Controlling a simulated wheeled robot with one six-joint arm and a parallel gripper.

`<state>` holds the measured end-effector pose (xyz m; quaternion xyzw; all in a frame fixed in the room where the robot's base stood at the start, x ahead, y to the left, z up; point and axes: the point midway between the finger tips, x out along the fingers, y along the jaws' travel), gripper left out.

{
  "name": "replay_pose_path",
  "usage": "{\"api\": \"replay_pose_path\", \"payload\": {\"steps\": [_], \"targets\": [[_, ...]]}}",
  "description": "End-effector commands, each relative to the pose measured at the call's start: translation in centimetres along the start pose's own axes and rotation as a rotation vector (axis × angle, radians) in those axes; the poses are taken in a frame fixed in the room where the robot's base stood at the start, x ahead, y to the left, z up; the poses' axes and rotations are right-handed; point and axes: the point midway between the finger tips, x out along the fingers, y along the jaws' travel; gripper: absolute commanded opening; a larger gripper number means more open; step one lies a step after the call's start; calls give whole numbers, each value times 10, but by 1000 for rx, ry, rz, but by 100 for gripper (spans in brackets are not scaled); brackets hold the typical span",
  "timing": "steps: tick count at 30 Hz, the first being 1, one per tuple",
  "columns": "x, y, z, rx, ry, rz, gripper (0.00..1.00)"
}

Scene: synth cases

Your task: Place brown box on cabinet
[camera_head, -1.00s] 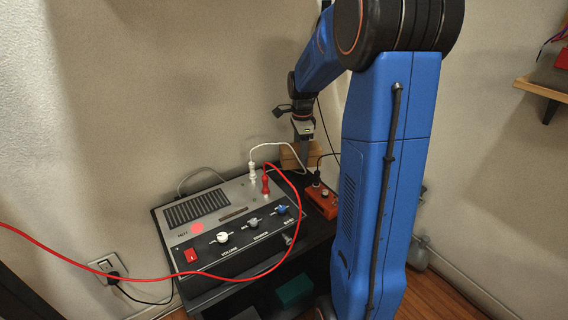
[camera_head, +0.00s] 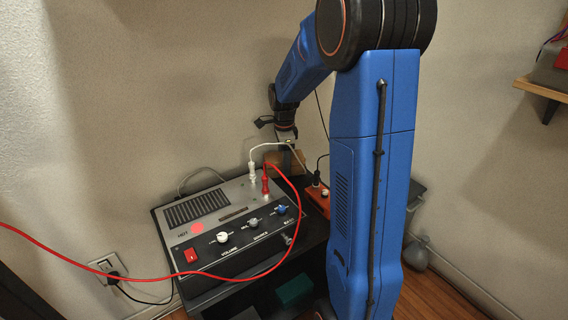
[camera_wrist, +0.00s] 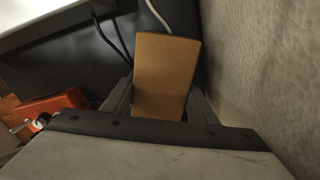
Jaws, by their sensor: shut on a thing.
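The brown box (camera_head: 292,164) is at the back edge of the dark cabinet (camera_head: 314,232), close to the wall and behind the grey control unit. My gripper (camera_head: 287,150) is shut on it from above. In the wrist view the brown box (camera_wrist: 165,68) sits between the two dark fingers of my gripper (camera_wrist: 160,98), with its broad face towards the camera.
The grey control unit (camera_head: 205,212) with knobs fills most of the cabinet top. White and red cables plug into it, and the red one loops across the front. An orange box (camera_head: 318,199) stands to its right, also visible in the wrist view (camera_wrist: 52,106). The wall (camera_wrist: 262,75) is close beside my gripper.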

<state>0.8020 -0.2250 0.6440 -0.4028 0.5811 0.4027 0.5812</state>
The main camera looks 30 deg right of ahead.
Motion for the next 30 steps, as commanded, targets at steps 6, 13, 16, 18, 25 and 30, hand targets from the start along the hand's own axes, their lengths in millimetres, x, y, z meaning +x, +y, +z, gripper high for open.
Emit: {"api": "replay_pose_path", "payload": {"steps": [6,13,16,18,25,30], "targets": [[2,0,0,0,0,0,65],[2,0,0,0,0,0,72],[2,0,0,0,0,0,72],[-1,0,0,0,0,0,72],[-31,-1,0,0,0,-4,72],[-65,-1,0,0,0,-4,72]]}}
